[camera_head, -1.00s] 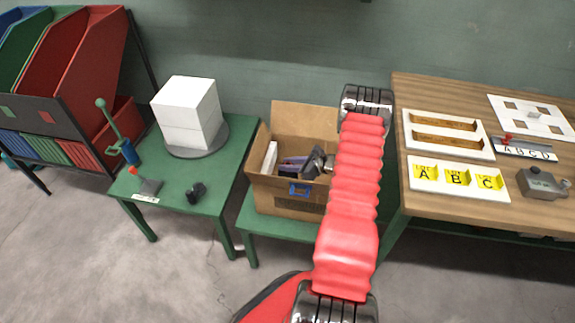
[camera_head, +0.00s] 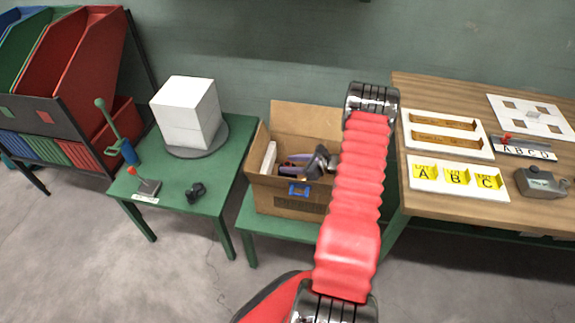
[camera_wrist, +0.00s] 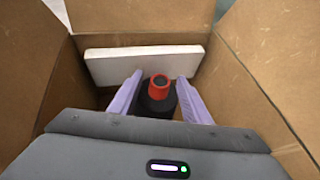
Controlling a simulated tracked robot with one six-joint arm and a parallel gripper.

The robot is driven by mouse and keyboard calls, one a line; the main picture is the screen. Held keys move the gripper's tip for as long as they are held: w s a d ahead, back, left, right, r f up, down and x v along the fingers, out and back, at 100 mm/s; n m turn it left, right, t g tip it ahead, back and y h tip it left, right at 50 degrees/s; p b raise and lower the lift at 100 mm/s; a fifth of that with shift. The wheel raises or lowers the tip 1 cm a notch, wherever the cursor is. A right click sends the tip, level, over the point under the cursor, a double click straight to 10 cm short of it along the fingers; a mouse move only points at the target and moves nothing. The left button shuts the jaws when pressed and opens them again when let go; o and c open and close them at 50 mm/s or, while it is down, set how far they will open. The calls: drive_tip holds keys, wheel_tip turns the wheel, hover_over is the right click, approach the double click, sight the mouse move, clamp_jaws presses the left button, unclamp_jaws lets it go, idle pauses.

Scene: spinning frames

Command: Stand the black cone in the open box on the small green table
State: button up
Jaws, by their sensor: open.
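The open cardboard box (camera_head: 270,195) stands on a small green table (camera_head: 250,225) in the middle of the head view, flaps up. My gripper (camera_head: 292,165) reaches into it from the right. In the wrist view its two purple fingers (camera_wrist: 160,77) are spread, one on each side of the black cone (camera_wrist: 152,104). The cone has a red-orange top with a dark opening and appears upright inside the box. I see a gap between the fingers and the cone's top. Its base is hidden by my gripper body.
A white slab (camera_wrist: 145,62) leans at the box's far wall. A taller green table (camera_head: 200,205) at left holds white blocks (camera_head: 188,115), a lever and a small black object (camera_head: 195,192). A wooden table (camera_head: 430,190) with trays stands at right.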

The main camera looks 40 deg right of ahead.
drive_tip(key=v, duration=1)
drive_tip(key=shift+r, duration=0.15)
idle(0.4)
drive_tip(key=w+a+r+n+g+y, duration=0.25)
drive_tip(key=a+r+n+g, duration=0.45)
drive_tip(key=a+r+n, duration=1.25)
drive_tip(key=s+a+r+n+h, duration=0.3)
drive_tip(key=s+a+r+n, duration=0.3)
drive_tip(key=a, duration=0.5)
drive_tip(key=s+a+r+n+h, duration=0.4)
drive_tip(key=s+a+r+n, duration=0.2)
drive_tip(key=s+a+r, duration=0.4)
drive_tip(key=shift+s+a+r+t, duration=0.4)
drive_tip(key=shift+s+r, duration=0.4)
drive_tip(key=shift+s, duration=0.1)
